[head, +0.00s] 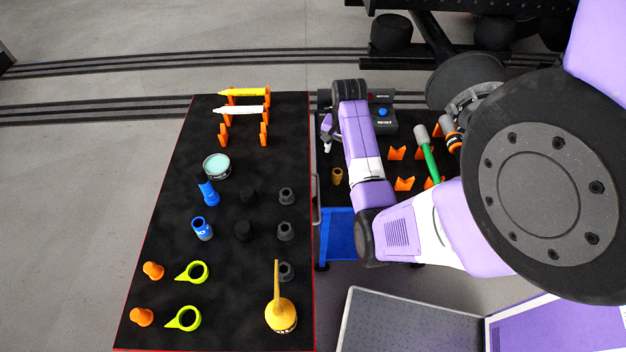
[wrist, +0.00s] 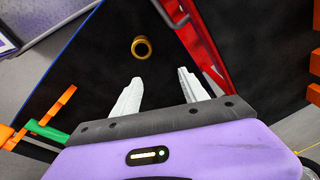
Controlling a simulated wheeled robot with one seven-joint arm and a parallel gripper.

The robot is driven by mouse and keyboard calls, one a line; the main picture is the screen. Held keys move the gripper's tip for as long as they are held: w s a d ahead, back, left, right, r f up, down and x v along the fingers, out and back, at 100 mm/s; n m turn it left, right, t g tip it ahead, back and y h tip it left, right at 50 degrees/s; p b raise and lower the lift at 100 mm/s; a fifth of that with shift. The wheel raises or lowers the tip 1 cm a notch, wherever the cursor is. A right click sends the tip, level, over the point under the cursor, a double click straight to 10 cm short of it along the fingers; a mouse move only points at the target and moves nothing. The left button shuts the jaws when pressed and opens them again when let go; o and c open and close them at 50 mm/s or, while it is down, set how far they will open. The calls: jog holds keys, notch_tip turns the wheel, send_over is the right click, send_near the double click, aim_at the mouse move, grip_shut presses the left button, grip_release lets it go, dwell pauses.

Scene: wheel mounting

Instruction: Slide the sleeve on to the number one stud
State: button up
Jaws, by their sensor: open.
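A short gold ring-shaped sleeve (head: 337,176) stands on the dark top of the cart, just below my gripper in the head view. In the wrist view the sleeve (wrist: 141,47) shows its round opening, ahead of the fingertips and left of centre. My gripper (head: 327,146) is open and empty. Its two pale fingers show apart in the wrist view (wrist: 160,82), not touching the sleeve. A large dark wheel (head: 535,180) with several dark spots around its disc fills the right of the head view. I cannot tell which spot marks the number one stud.
The cart has orange holders (head: 397,153), a green-handled tool (head: 429,160) and a box with a blue button (head: 383,112). A black table (head: 265,160) on the left holds blue sockets (head: 201,228), grey caps, yellow-green rings and a yellow funnel-like can (head: 281,315).

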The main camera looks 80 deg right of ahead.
aim_at(337, 176)
jog(key=shift+m+g+y, duration=0.4)
jog(key=shift+m+y, duration=0.1)
jog(key=shift+y, duration=0.4)
jog(key=shift+s+a+f+p, duration=0.15)
jog(key=shift+a+f, duration=0.45)
jog(key=shift+f, duration=0.85)
jog(key=shift+s+a+f+p, duration=0.15)
jog(key=shift+a+f, duration=0.5)
jog(key=shift+f, duration=0.8)
jog(key=shift+s+a+f+p, duration=0.15)
jog(key=shift+a+f, duration=0.45)
jog(key=shift+f, duration=0.85)
grip_shut()
